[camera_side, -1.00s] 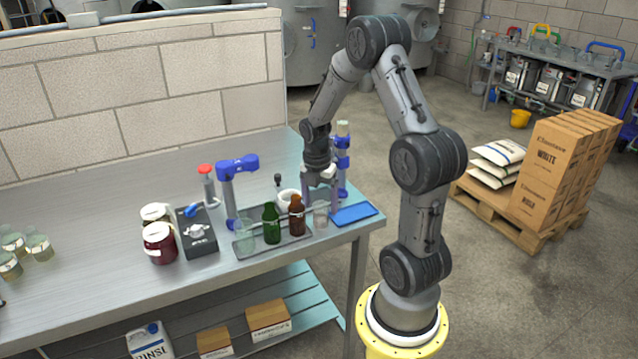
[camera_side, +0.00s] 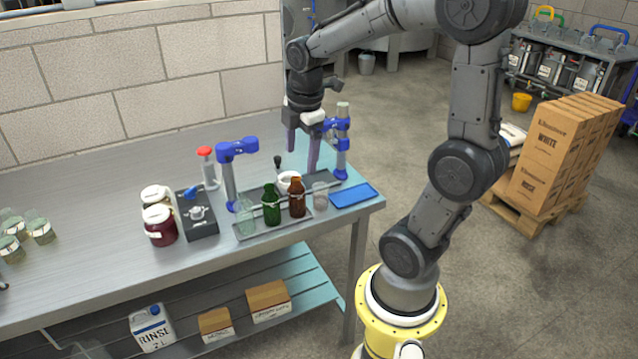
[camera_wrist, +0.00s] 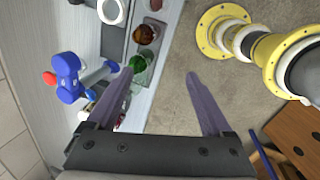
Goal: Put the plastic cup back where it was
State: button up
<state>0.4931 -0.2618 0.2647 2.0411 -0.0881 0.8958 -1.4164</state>
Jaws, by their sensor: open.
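The clear plastic cup (camera_side: 320,196) stands upright at the right end of the metal tray (camera_side: 262,234), just right of the brown bottle (camera_side: 297,198). I cannot tell whether its base is on the tray or on the bare table. My gripper (camera_side: 302,158) is open and empty, above and behind the cup and apart from it. In the wrist view my fingers (camera_wrist: 161,77) are spread with nothing between them. The brown bottle (camera_wrist: 145,33) and green bottle (camera_wrist: 139,63) show beyond the left finger.
A blue tray (camera_side: 354,195) lies right of the cup. A green bottle (camera_side: 271,205), a clear bottle (camera_side: 245,218) and a white bowl (camera_side: 288,182) stand close by. Blue-clamped stands (camera_side: 229,180) (camera_side: 342,145) rise on both sides. The left table has bare room.

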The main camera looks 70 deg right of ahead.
jog(key=s+a+r+m+t+y, duration=0.1)
jog(key=s+a+m+t, duration=0.1)
jog(key=s+a+m, duration=0.2)
jog(key=s+a+r+m+t, duration=0.2)
jog(key=s+a+m, duration=0.3)
jog(key=a, duration=0.6)
jog(key=shift+a+m+y, duration=0.2)
jog(key=shift+m+y, duration=0.2)
jog(key=shift+m, duration=0.7)
